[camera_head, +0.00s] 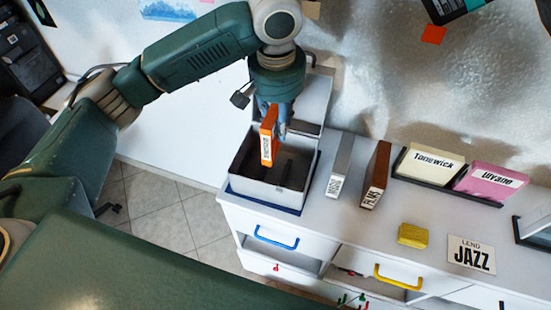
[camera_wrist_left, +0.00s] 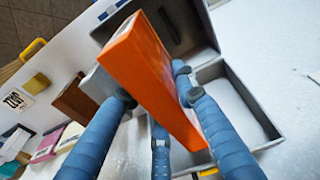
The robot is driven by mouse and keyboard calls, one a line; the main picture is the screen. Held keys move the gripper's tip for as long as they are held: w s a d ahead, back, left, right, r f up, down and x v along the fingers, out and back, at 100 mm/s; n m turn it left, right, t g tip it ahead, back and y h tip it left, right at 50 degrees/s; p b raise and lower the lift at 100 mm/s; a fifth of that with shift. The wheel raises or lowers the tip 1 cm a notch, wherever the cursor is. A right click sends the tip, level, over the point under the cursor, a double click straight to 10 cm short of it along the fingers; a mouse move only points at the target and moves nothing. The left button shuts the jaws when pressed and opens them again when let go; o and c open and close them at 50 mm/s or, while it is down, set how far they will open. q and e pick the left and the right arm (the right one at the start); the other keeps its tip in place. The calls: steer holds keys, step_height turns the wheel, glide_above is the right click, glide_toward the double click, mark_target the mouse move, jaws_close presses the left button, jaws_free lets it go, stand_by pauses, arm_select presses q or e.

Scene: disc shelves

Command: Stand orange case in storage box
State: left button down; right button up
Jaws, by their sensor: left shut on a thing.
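The orange case (camera_head: 266,135) is held upright by my left gripper (camera_head: 273,106), with its white label showing in the head view. The case is over the storage box (camera_head: 237,155), an open grey box with dark dividers on a blue base. Its lower end looks at or just inside the box opening; whether it touches the floor I cannot tell. In the left wrist view the orange case (camera_wrist_left: 150,75) lies between the blue fingers, with the grey box (camera_wrist_left: 258,110) behind it. My right gripper is not in view.
A grey case (camera_head: 339,166) and a brown case (camera_head: 376,176) stand right of the box. Further right are a cream case (camera_head: 429,163), a pink case (camera_head: 490,181), a yellow block (camera_head: 412,235) and a JAZZ card (camera_head: 471,255). The box's raised lid (camera_head: 308,100) is behind.

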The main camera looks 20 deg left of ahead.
mark_target(277, 146)
arm_select(q)
steer(key=f, duration=0.5)
steer(key=f+p, duration=0.1)
steer(key=f, duration=0.2)
steer(key=shift+a+f, duration=0.1)
steer(key=shift+a, duration=0.15)
step_height(277, 146, down, 6)
steer(key=shift+r+p, duration=0.25)
steer(key=shift+p, duration=0.05)
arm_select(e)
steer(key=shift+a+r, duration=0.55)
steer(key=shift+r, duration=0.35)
arm_select(q)
steer(key=shift+d, duration=0.1)
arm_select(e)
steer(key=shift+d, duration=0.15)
arm_select(q)
steer(key=c, duration=1.4)
jaws_free()
steer(key=shift+f, duration=0.15)
steer(key=shift+o, duration=0.2)
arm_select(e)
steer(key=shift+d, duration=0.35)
